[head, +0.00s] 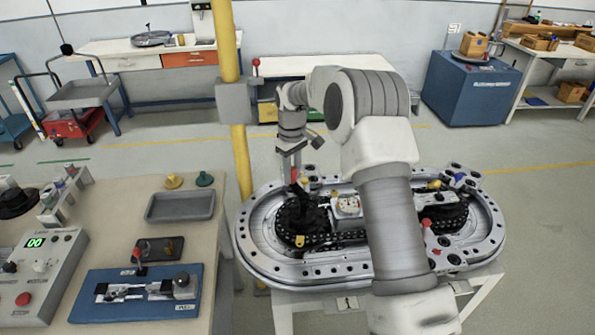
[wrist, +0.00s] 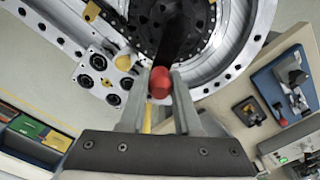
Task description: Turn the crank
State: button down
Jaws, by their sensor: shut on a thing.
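The crank's red knob (wrist: 159,82) sits between the two fingers of my gripper (wrist: 160,88) in the wrist view, and the gripper is shut on it. The dark crank arm (wrist: 178,40) runs from the knob toward the black hub of the ring track. In the head view my gripper (head: 292,165) points down over the left end of the silver oval ring track (head: 262,262). The red knob (head: 294,175) shows small below it. My own arm hides part of the track's middle.
A bench at the left holds a blue fixture (head: 135,312), a grey tray (head: 180,206) and a control box (head: 40,270) with a green display. A yellow post (head: 240,160) stands just left of the track. Open floor lies behind the track.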

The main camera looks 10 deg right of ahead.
jog(key=shift+s+a+n, duration=0.2)
jog(key=shift+a+n, duration=0.15)
jog(key=shift+n, duration=0.35)
jog(key=shift+s+a+n, duration=0.15)
jog(key=shift+a+n, duration=0.15)
jog(key=shift+n, duration=0.4)
jog(key=c, duration=0.6)
grip_release()
jog(key=shift+s, duration=0.1)
notch_tip(320, 180, up, 18)
jog(key=shift+f, duration=0.25)
